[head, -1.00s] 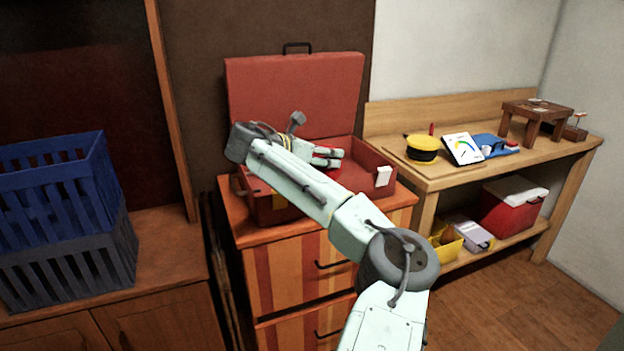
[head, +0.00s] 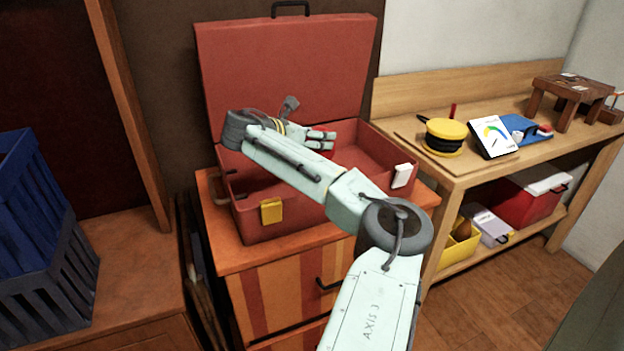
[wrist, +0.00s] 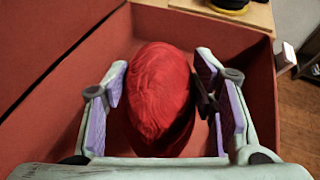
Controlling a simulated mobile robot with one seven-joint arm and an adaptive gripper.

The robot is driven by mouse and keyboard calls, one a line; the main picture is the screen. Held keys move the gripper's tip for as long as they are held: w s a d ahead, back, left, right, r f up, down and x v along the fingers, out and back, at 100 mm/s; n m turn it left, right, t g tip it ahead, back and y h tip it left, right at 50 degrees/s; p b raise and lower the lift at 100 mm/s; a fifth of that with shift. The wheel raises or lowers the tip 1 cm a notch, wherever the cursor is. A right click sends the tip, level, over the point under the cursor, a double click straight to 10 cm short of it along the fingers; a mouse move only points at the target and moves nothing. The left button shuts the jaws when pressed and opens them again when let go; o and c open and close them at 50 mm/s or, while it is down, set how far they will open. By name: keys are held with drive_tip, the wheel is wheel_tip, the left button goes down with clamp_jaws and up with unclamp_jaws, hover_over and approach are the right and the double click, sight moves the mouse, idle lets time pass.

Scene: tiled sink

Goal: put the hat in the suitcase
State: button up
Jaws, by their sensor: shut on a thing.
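The red hat (wrist: 160,95), a rounded, wrinkled cloth shape, is between the two fingers of my gripper (wrist: 162,64) in the wrist view. My gripper is shut on it. In the head view only a small bit of red shows by my gripper (head: 322,140), and my arm hides most of the hat. The open red suitcase (head: 285,223) stands on a striped cabinet with its lid (head: 285,70) raised against the wall. My gripper and the hat are within the suitcase's outline, with red walls around them. Whether the hat touches the bottom I cannot tell.
A workbench (head: 480,170) at the right bears a yellow and black round thing (head: 446,130), a tablet (head: 493,138) and a small wooden stool (head: 570,90). Blue crates (head: 35,220) stand at the left. The suitcase's right part (head: 372,155) looks empty.

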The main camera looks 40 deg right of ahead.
wheel_tip(320, 180, down, 9)
drive_tip(key=p, duration=0.2)
drive_tip(key=shift+s+a+f+p, duration=0.1)
drive_tip(key=shift+s+f+p, duration=0.1)
drive_tip(key=shift+p, duration=0.2)
drive_tip(key=o, duration=1.2)
drive_tip(key=shift+c, duration=0.2)
drive_tip(key=b+v, duration=0.3)
drive_tip(key=v, duration=0.9)
drive_tip(key=shift+f, duration=0.1)
